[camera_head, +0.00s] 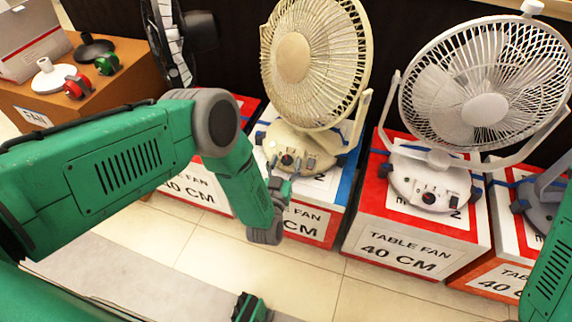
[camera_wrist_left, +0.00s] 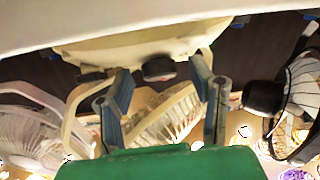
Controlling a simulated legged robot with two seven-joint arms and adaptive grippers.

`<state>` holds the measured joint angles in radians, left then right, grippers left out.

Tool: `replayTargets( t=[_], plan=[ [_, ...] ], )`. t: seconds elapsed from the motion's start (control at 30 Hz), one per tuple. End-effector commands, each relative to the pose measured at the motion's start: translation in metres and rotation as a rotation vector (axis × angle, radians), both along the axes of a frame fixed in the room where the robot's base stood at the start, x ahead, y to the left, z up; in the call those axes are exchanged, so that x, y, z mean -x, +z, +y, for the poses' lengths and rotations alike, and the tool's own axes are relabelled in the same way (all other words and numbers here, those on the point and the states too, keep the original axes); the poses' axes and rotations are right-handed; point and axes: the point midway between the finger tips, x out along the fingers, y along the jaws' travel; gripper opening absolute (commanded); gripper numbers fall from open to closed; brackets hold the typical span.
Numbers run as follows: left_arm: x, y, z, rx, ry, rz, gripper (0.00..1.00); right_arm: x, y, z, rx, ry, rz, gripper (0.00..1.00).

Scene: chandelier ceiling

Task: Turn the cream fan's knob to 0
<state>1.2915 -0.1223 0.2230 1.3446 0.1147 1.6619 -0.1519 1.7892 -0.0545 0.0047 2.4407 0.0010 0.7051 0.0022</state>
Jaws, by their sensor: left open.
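The cream fan (camera_head: 311,65) stands on a red, white and blue box in the middle of the head view. Its dark knob (camera_head: 287,160) is on the front of its cream base (camera_head: 312,153). My left gripper (camera_head: 280,180) is open, just in front of the knob. In the left wrist view, which looks upside down, the knob (camera_wrist_left: 158,68) shows between the two spread fingers of the left gripper (camera_wrist_left: 163,84). I cannot tell whether a finger touches it. The knob's pointer and numbers are too small to read.
A white fan (camera_head: 485,105) stands on a box (camera_head: 410,255) to the right, with a grey fan base (camera_head: 545,195) beyond. A black fan (camera_head: 172,40) is behind left. A wooden stand (camera_head: 125,75) holds small items.

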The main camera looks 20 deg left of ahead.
Motion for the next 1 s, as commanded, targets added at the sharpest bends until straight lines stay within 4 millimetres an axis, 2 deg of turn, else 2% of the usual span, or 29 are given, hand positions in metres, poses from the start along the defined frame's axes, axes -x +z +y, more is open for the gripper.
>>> replayTargets(
  t=[0.2, 0.23, 0.37, 0.7, 1.0],
  plan=[
    [-0.0006, 0.0005, 0.0000, 0.000, 0.000, 0.000, 0.49, 0.0000, 0.0002, 0.0000, 0.000, 0.000, 0.000, 0.40],
    [-0.0005, 0.0004, 0.0000, 0.000, 0.000, 0.000, 0.45, 0.0000, 0.0002, 0.0000, 0.000, 0.000, 0.000, 0.40],
    [-0.0003, 0.0003, -0.0001, 0.000, 0.000, 0.000, 0.00, 0.0000, 0.0002, 0.0000, 0.000, 0.000, 0.000, 0.40],
    [0.0001, 0.0000, -0.0007, 0.020, 0.020, 0.000, 0.00, -0.0001, 0.0006, 0.0000, 0.000, 0.000, 0.000, 0.40],
    [-0.0001, 0.0003, -0.0024, 0.135, 0.150, 0.004, 0.00, -0.0001, 0.0024, 0.0000, 0.000, 0.000, 0.000, 0.40]
  ],
)
